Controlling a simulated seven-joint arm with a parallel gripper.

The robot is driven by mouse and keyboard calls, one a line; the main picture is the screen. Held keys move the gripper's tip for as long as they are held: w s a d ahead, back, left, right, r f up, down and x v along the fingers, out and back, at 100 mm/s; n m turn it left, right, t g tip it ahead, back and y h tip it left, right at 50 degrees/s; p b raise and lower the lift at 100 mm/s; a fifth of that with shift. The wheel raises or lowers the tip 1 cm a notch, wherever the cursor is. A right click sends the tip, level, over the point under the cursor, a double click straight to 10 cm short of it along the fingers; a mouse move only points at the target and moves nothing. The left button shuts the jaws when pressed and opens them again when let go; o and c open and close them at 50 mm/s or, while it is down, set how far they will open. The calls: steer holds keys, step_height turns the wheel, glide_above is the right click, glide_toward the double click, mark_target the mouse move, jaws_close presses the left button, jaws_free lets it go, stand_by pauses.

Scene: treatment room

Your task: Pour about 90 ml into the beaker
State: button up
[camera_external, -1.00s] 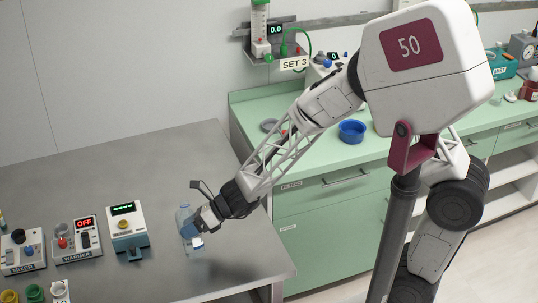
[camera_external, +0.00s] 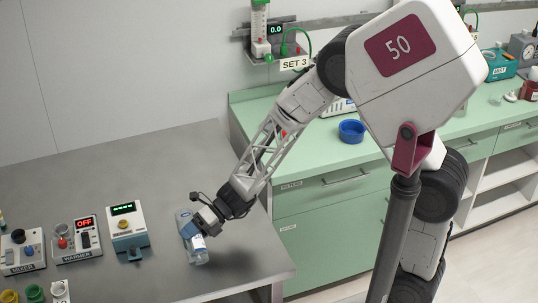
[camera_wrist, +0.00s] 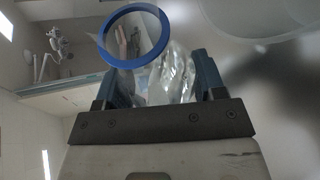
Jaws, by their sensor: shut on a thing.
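My gripper (camera_external: 203,226) is over the grey metal table and shut on a clear vessel (camera_external: 198,256). The vessel has a blue rim at its upper left end, a pale patch on its side, and looks tilted. In the wrist view, the blue ring (camera_wrist: 106,52) of its mouth stands above the clear body (camera_wrist: 173,78), between the two blue fingers of my gripper (camera_wrist: 160,80). I cannot tell how much liquid is in it.
Left on the table (camera_external: 120,170) stand a device with a green display (camera_external: 127,230), a warmer reading OFF (camera_external: 78,243), a mixer (camera_external: 22,252) and small coloured cups. A green counter with a blue ring-shaped dish (camera_external: 351,131) stands behind. The table's right front is clear.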

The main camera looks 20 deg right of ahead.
steer(key=shift+s+r+m, duration=0.1)
steer(key=shift+r+m, duration=0.05)
steer(key=shift+m, duration=0.25)
steer(key=shift+w+r+m+g, duration=0.25)
steer(key=shift+r+m+g, duration=0.15)
steer(key=shift+r+g, duration=0.1)
steer(key=shift+w+r, duration=0.1)
steer(key=shift+r, duration=0.05)
steer(key=shift+r+m+g+y, duration=0.4)
steer(key=shift+r+m+g, duration=0.1)
steer(key=shift+m, duration=0.2)
stand_by(0.7)
steer(key=shift+s+r, duration=0.15)
steer(key=shift+s, duration=0.2)
stand_by(0.4)
steer(key=shift+r+m, duration=0.3)
steer(key=shift+r, duration=0.15)
stand_by(0.9)
steer(key=shift+s+r+m+g, duration=0.3)
steer(key=shift+s+r+g, duration=0.1)
steer(key=shift+r, duration=0.2)
stand_by(0.8)
